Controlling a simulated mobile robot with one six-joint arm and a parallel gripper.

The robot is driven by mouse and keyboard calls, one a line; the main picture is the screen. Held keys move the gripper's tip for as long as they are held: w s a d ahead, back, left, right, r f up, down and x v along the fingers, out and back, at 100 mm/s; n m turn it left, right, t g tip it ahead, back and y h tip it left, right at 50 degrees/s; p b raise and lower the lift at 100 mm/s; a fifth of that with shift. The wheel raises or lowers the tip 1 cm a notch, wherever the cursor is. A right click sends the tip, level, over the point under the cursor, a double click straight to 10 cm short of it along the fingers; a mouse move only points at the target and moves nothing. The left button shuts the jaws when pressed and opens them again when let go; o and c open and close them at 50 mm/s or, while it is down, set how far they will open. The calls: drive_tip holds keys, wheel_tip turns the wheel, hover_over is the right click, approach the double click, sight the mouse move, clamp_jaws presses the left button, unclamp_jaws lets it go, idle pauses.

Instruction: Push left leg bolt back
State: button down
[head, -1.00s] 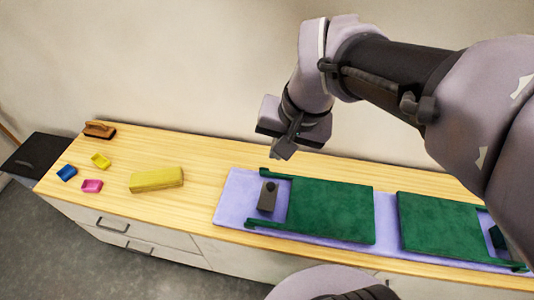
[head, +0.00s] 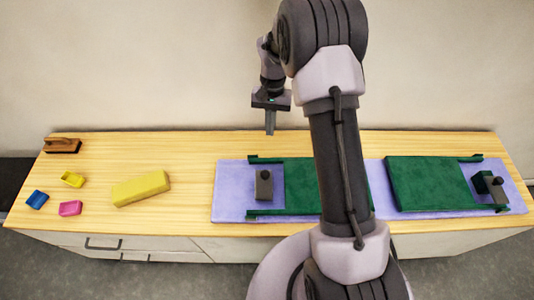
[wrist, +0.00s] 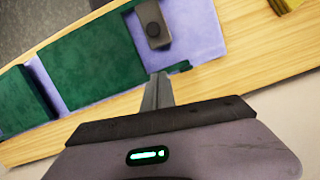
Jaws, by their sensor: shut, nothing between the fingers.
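The left leg bolt, a grey-brown block with a dark round knob (head: 264,187), sits on the lilac mat (head: 231,190) between two thin green legs at the left end of the left green panel (head: 299,178). It also shows at the top of the wrist view (wrist: 153,28). My gripper (head: 270,130) points down, shut and empty, above the back of the table, behind the bolt and apart from it. In the wrist view its fingertips (wrist: 160,77) appear near the end of one green leg (wrist: 180,67). My arm hides the left panel's right part.
A second green panel (head: 428,183) lies at the right, with another dark bolt (head: 490,184) at its right end. A yellow block (head: 141,188), a brown brush (head: 62,146) and small blue, yellow and pink pieces lie on the left. Bare wood lies between block and mat.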

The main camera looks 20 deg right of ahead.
drive_tip(key=b, duration=0.4)
approach(264, 182)
drive_tip(key=w+d+f, duration=0.3)
drive_tip(key=w+f, duration=0.2)
drive_tip(key=w, duration=0.1)
drive_tip(key=s, duration=0.1)
drive_tip(key=s+a, duration=0.1)
drive_tip(key=s+b, duration=0.1)
drive_tip(key=shift+s+a+r, duration=0.3)
drive_tip(key=shift+s, duration=0.1)
